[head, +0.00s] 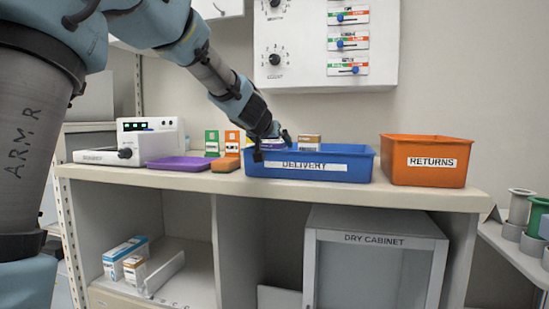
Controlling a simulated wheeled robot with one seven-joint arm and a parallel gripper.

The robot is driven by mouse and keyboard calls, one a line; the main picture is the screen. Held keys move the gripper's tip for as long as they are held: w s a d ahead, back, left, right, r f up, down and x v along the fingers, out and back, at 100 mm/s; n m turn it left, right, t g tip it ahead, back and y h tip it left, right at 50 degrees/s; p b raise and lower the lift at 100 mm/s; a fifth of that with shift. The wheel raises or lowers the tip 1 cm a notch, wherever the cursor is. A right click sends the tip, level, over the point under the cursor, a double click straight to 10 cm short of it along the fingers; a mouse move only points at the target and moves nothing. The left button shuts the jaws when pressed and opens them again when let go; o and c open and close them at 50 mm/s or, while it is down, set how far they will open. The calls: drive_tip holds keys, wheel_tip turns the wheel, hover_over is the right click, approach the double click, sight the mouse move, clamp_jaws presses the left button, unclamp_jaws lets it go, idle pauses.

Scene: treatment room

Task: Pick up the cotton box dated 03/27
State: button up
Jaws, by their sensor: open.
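My gripper (271,146) is open at the left part of the blue DELIVERY bin (310,168). Its fingers are close around or just above a purple-and-white box (273,145) in the bin; I cannot tell whether they touch it. A brown-and-white box (309,143) stands in the bin to the right of the gripper. On the lower shelf at left lie a blue-and-white box (124,257) and a brown-and-white box (134,269). No date is readable on any box, so I cannot tell which is the cotton box dated 03/27.
The orange RETURNS bin (427,162) stands right of the blue bin. Left of it are a purple tray (178,163), green (212,143) and orange (232,142) cards and a white device (150,140). A control panel (327,45) hangs above. A dry cabinet (374,262) stands below.

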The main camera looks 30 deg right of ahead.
drive_tip(key=shift+w+d+f, duration=0.2)
drive_tip(key=shift+w+d, duration=0.1)
drive_tip(key=c, duration=1.3)
wheel_tip(320, 180, up, 10)
drive_tip(key=p, duration=0.9)
drive_tip(key=shift+f, duration=0.1)
drive_tip(key=shift+r, duration=0.2)
